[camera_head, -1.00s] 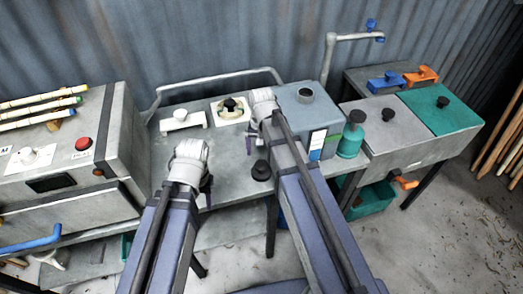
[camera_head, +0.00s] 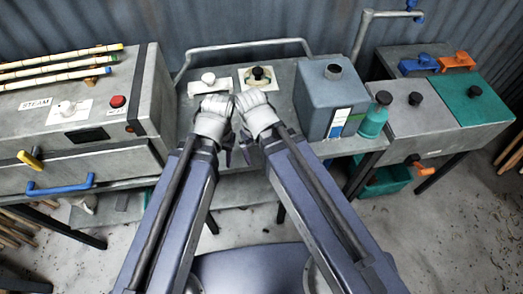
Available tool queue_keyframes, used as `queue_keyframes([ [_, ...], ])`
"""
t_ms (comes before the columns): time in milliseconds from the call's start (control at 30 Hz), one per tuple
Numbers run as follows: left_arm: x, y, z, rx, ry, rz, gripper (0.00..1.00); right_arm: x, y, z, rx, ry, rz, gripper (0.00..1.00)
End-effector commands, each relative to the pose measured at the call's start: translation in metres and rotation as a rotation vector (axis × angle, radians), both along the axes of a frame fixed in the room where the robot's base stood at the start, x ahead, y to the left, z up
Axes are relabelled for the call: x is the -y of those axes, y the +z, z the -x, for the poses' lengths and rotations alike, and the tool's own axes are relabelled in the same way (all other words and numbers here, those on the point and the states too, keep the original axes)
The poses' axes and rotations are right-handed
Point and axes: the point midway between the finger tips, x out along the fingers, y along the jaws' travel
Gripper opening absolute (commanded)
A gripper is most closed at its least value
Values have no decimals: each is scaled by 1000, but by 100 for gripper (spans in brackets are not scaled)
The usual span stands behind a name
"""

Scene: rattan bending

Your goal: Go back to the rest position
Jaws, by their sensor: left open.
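My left arm comes in from the lower left, and its pale wrist (camera_head: 212,120) is over the front of the grey bench. My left gripper (camera_head: 226,156) shows as a small dark shape beyond that wrist; it is open, and I see nothing held in it. My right arm comes in from the lower right, and its pale wrist (camera_head: 255,112) is close beside the left one. My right gripper (camera_head: 246,154) is a small dark shape, mostly hidden by its own arm, and its jaws cannot be made out.
A grey steam box (camera_head: 90,100) with several rattan poles (camera_head: 60,68) on top stands at left. On the bench are a white knob (camera_head: 208,78), a black knob (camera_head: 258,73), a grey tank (camera_head: 325,98) and a teal bottle (camera_head: 376,115).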

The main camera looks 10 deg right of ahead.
Motion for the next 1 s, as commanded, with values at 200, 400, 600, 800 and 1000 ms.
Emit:
queue_keyframes([
  [200, 0, 0, 0, 0, 0, 0, 50, -3, 0, 5, -4, 31, 5, 92],
  [400, 0, -8, 0, 0, 0, 0, 50, -3, -7, 5, -4, 28, 4, 92],
  [600, 0, -38, 0, 0, 1, 0, 50, -3, -38, 5, -2, 26, 3, 92],
  [800, 0, -36, 0, 0, 1, 0, 50, -3, -36, 5, -2, 25, 4, 92],
  [1000, 0, -36, 0, 0, 1, 0, 50, -3, -36, 5, -2, 25, 4, 92],
])
